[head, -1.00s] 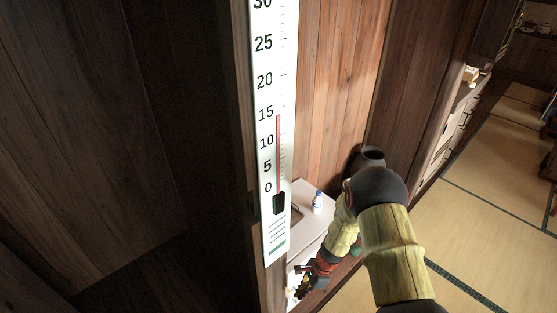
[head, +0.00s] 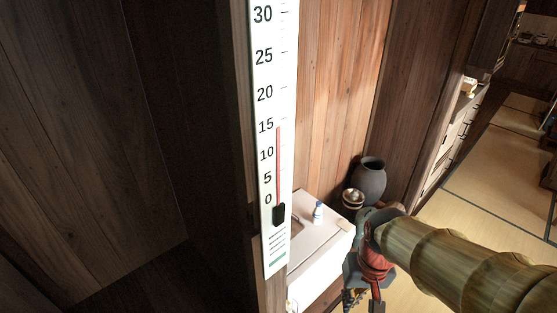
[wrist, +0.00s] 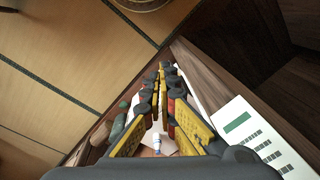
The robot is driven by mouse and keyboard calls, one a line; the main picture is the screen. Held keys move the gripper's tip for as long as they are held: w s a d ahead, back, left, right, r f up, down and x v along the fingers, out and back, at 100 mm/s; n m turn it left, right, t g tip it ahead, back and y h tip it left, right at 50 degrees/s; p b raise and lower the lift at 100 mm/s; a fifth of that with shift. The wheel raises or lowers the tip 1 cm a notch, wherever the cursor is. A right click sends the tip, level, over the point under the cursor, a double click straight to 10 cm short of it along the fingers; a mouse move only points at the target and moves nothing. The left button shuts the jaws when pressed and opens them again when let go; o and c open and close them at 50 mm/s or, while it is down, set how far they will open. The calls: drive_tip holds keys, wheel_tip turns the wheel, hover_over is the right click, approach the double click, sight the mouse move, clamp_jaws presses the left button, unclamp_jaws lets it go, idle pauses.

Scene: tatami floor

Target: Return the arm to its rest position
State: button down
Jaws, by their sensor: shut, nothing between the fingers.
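My arm comes in from the right in the head view, a yellow-brown ribbed link bending at a dark joint. My gripper (head: 362,300) hangs below it, in front of the white cabinet's right side, with its tips near the lower edge of the picture. In the wrist view my gripper (wrist: 162,75) shows its yellow and black fingers closed together at the tips. I see nothing held between them.
A white cabinet (head: 312,262) bears a small white and blue bottle (head: 318,212). A dark vase (head: 371,181) and a metallic bowl (head: 352,198) stand behind. A large thermometer (head: 275,130) hangs at a wooden post close by. Tatami floor (head: 490,195) lies open at right.

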drive_tip(key=s+d+r+t, duration=0.1)
drive_tip(key=s+r+t, duration=0.1)
drive_tip(key=r, duration=0.4)
drive_tip(key=s+d+r+t, duration=0.1)
drive_tip(key=s+r+t, duration=0.2)
drive_tip(key=r, duration=0.3)
drive_tip(key=shift+d+r+n+h, duration=0.15)
drive_tip(key=shift+r+n+h, duration=0.15)
drive_tip(key=shift+h, duration=0.1)
